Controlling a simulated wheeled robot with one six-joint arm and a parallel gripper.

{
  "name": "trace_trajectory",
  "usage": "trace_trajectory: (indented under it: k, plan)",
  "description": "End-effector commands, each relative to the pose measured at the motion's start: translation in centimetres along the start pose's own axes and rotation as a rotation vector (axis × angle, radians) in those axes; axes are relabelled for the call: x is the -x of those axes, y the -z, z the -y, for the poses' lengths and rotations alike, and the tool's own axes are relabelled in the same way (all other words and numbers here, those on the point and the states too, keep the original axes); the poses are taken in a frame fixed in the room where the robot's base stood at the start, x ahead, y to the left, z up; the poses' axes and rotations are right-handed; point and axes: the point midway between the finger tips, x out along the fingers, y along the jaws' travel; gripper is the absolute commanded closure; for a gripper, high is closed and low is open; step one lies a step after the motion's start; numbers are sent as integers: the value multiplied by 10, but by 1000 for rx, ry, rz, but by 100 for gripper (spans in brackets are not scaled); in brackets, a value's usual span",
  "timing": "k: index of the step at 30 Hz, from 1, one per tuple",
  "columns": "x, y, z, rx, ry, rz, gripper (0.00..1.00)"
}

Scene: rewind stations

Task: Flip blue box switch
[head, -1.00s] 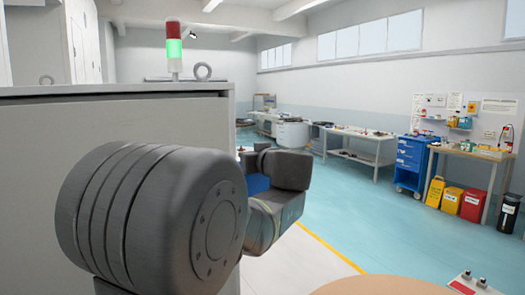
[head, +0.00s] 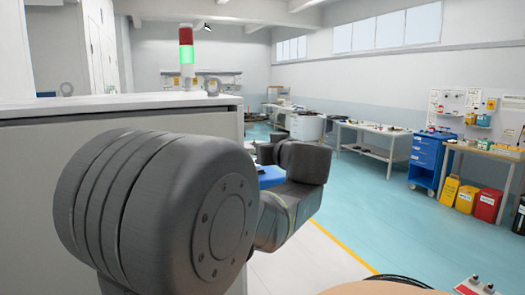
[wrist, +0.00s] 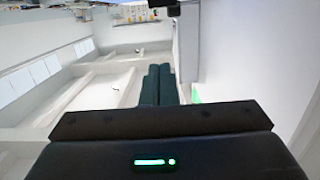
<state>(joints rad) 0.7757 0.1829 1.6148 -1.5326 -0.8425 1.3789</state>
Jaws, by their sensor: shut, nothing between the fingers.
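A blue surface (head: 270,177) shows in a narrow gap beside my dark arm in the head view. It may be part of the blue box; most of it is hidden behind my arm, and no switch can be made out. My gripper (wrist: 160,75) shows in the wrist view with its two dark green fingers together and nothing between them. The wrist view is turned over and shows walls, windows and ceiling around the fingers, with no blue box clear in it. In the head view the fingertips are hidden behind my arm.
A pale cabinet (head: 150,112) with a red and green signal lamp (head: 187,55) stands close at left. A round tan top (head: 380,288) and a small panel with red buttons (head: 475,286) are at lower right. A blue drawer cart (head: 427,160) is far right. The floor between is clear.

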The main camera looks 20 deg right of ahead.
Motion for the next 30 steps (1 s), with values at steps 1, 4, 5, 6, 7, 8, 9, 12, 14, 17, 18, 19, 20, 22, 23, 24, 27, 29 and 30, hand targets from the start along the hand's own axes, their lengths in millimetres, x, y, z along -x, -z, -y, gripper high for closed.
trace_trajectory:
  k: [1, 4, 5, 6, 7, 8, 9, 12, 14, 17, 18, 19, 20, 22, 23, 24, 27, 29, 30]
  plan:
    - [13, 2, 0, 2, -4, -1, 100]
    - [30, 6, -1, 1, -4, 0, 100]
    - [34, 8, 0, 1, -3, 0, 100]
    - [39, 9, -1, 1, -3, 0, 100]
    - [42, 10, -1, 1, -2, 0, 100]
    - [45, 10, -1, 1, -2, 0, 100]
    - [49, 11, 0, 0, -1, 0, 100]
    - [54, 12, 0, 0, 0, 1, 100]
    - [55, 13, 0, 0, 1, 1, 100]
    - [56, 13, 0, -1, 1, 1, 100]
    - [56, 13, 0, -1, 2, 1, 100]
    - [56, 13, 0, -1, 2, 1, 100]
    - [56, 13, 0, -1, 2, 1, 100]
    - [56, 13, 0, -1, 2, 1, 100]
    - [56, 13, 0, -1, 2, 1, 100]
    - [55, 13, 0, -1, 2, 1, 100]
    - [52, 12, 0, -1, 2, 1, 100]
    - [47, 11, 1, -1, 3, 1, 100]
    - [43, 10, 1, -2, 4, 1, 100]
